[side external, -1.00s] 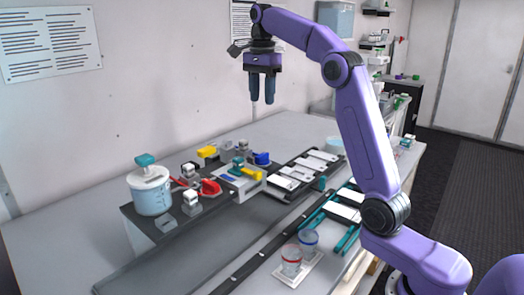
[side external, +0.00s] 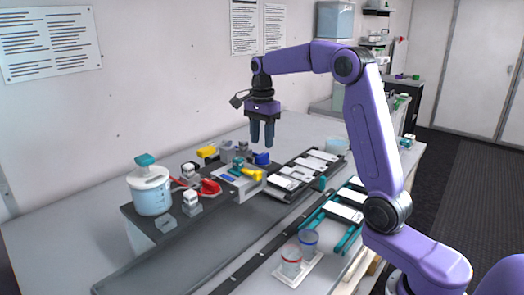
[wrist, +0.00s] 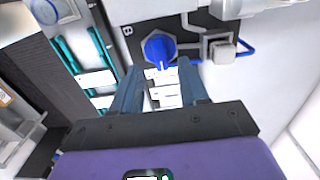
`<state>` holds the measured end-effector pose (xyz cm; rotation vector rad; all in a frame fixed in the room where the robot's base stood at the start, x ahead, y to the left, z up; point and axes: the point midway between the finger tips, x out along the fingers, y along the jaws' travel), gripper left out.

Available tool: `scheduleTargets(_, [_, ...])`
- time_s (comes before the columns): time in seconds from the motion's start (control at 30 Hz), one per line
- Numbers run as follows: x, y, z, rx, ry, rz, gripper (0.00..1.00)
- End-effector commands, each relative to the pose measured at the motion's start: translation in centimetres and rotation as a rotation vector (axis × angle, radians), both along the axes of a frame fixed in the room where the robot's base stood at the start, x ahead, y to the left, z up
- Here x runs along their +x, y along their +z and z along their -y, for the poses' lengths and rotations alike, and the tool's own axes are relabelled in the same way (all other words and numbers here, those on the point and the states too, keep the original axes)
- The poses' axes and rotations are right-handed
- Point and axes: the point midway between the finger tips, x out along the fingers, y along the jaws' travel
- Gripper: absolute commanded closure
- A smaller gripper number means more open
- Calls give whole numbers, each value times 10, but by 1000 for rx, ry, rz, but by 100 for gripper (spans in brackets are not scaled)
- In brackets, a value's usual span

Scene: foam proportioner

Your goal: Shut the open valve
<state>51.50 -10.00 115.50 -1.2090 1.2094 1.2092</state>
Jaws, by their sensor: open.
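My gripper (side external: 262,145) is open and empty, pointing down just above a blue valve (side external: 261,159) at the back of the dark panel. In the wrist view the blue valve (wrist: 158,48) lies beyond and between the two spread fingers (wrist: 160,76), apart from them. A red valve handle (side external: 210,187), a yellow part (side external: 207,152) and a yellow lever (side external: 251,175) are also on the panel. I cannot tell from these views which valve is open.
A white tub with a teal lid (side external: 151,191) stands at the panel's left end. White blocks sit on a dark rack (side external: 296,172) to the right. The wall is close behind.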

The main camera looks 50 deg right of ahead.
Motion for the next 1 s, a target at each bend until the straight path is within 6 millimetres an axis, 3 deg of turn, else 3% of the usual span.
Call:
scheduleTargets(0.1, [-1,-20,-1,1,1,-4,56])
scheduleTargets(0.3, [0,-40,0,0,0,-1,56])
scheduleTargets(0.67, [0,-45,0,0,0,0,56])
scheduleTargets(0.7, [0,-45,0,0,0,0,59])
scheduleTargets(0.83, [0,-45,0,0,0,0,100])
scheduleTargets(1.0, [0,-45,0,0,1,0,100])
